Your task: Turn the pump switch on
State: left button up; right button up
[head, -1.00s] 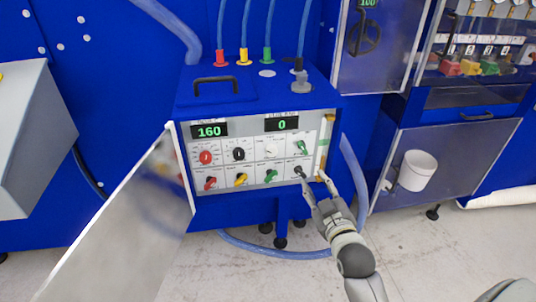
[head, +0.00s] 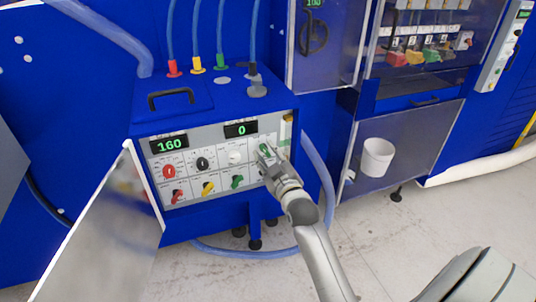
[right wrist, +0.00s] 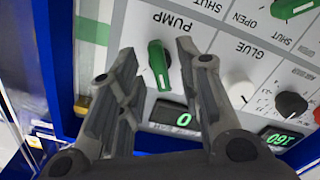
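The green pump switch (right wrist: 158,65) is on the white control panel under the PUMP label, in the right wrist view. My right gripper (right wrist: 155,52) is open, with one finger on each side of the switch. A gap shows between the switch and each finger; I cannot tell how deep the fingertips reach. In the head view, my right gripper (head: 268,149) is at the panel's upper right knob and covers most of the switch. The display (right wrist: 178,118) by the switch reads 0. My left gripper is not in view.
A red knob (head: 169,171), a black knob (head: 202,163) and a white glue knob (right wrist: 241,92) share the row. Red, yellow and green switches sit below. The metal door (head: 105,225) hangs open at left. A white bucket (head: 377,157) is at right.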

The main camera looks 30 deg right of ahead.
jog(key=c, duration=0.7)
grip_shut()
